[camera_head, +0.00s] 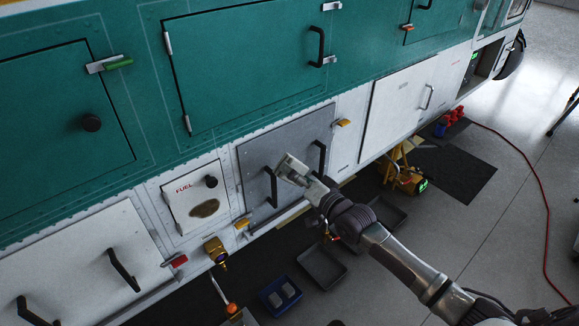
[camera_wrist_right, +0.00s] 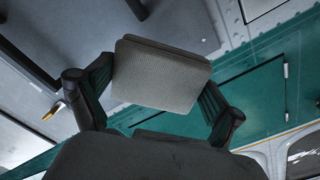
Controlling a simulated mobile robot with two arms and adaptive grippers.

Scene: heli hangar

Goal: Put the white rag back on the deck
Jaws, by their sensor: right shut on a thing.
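The white rag (camera_head: 290,166) is a folded, off-white, thick pad in my right gripper (camera_head: 307,181), in front of a grey panel with two black handles. In the right wrist view the rag (camera_wrist_right: 160,75) sits between the two dark fingers of my right gripper (camera_wrist_right: 158,104), which are shut on its sides. It covers part of the view behind it. I cannot tell which surface is the deck. My left gripper is not in view.
The teal and white helicopter side (camera_head: 245,62) fills the upper left. A fuel door (camera_head: 196,196) has a brown stain. Grey trays (camera_head: 321,267) and a blue tray (camera_head: 268,298) with two pale items lie on the floor below. A red hose (camera_head: 545,215) crosses the open floor at right.

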